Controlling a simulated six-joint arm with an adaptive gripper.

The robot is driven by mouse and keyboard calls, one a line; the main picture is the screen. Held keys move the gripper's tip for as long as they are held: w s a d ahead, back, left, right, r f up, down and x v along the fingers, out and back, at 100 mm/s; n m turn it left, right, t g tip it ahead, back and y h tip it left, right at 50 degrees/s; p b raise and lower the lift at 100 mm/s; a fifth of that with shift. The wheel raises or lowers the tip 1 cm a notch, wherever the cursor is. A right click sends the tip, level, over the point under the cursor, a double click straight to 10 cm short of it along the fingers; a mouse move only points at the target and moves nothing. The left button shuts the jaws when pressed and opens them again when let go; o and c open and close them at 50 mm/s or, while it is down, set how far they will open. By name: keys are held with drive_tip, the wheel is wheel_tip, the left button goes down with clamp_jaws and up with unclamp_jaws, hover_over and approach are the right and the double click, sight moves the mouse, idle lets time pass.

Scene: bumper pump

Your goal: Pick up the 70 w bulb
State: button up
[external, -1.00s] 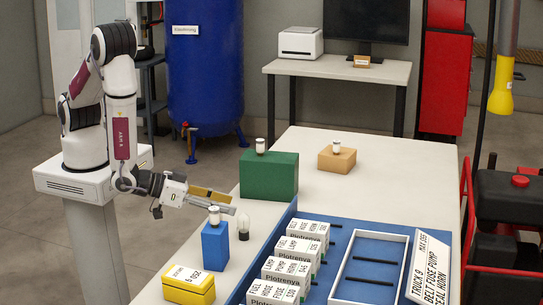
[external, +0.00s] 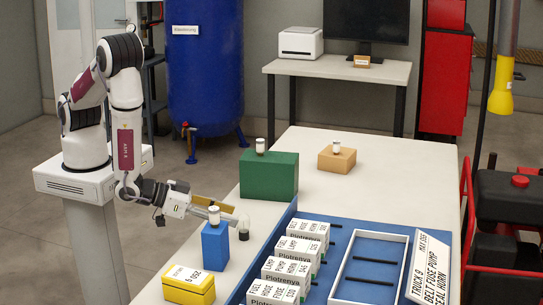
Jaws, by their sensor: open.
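A small white-topped bulb (external: 214,215) stands on a blue block (external: 215,246). A clear bulb on a dark base (external: 244,228) stands on the table just right of it. Similar bulbs stand on the green block (external: 260,146) and on the orange block (external: 337,147). No wattage marking is readable, so I cannot tell which is the 70 w bulb. My gripper (external: 234,217) is open and reaches right, its fingers partly hidden behind the bulb on the blue block. Its tips are close to the clear bulb; I cannot tell if they touch it.
A yellow labelled box (external: 189,287) is at the front left. Several white labelled boxes (external: 290,271) stand on a blue mat (external: 338,237) beside a white tray (external: 340,276) and a tilted sign (external: 429,267). The green block (external: 268,177) is behind my gripper. The table's back right is clear.

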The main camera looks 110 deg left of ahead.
sight(245, 220)
drive_tip(key=shift+w+a+f, duration=0.1)
drive_tip(key=shift+w+f, duration=0.05)
drive_tip(key=shift+w, duration=0.05)
idle(0.3)
drive_tip(key=shift+x, duration=2.6)
drive_tip(key=c, duration=1.1)
